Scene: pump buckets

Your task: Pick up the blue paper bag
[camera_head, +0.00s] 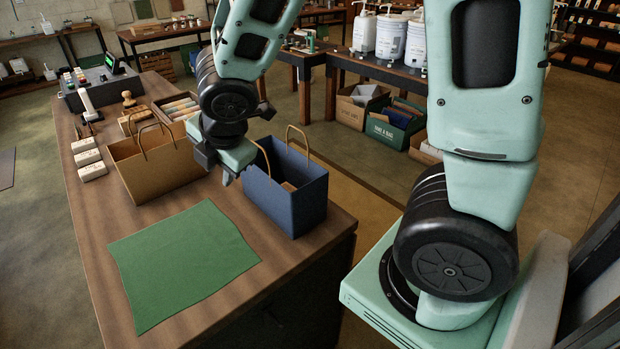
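The blue paper bag (290,198) stands upright and open on the near right part of the wooden counter, with brown looped handles. One handle rises above its far side; another shows near its left rim. My gripper (227,181) points down just left of the bag, between it and a brown paper bag (158,170). The gripper is close to the blue bag's left rim and handle. Whether a finger touches the handle or the rim cannot be told. The finger gap is not clear from this angle.
A green cloth (183,262) lies flat on the counter (88,232) in front of the bags. Small white boxes (90,165), a stamp and a register sit at the left and back. A table with white pump buckets (391,42) stands behind. My arm spans the right side.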

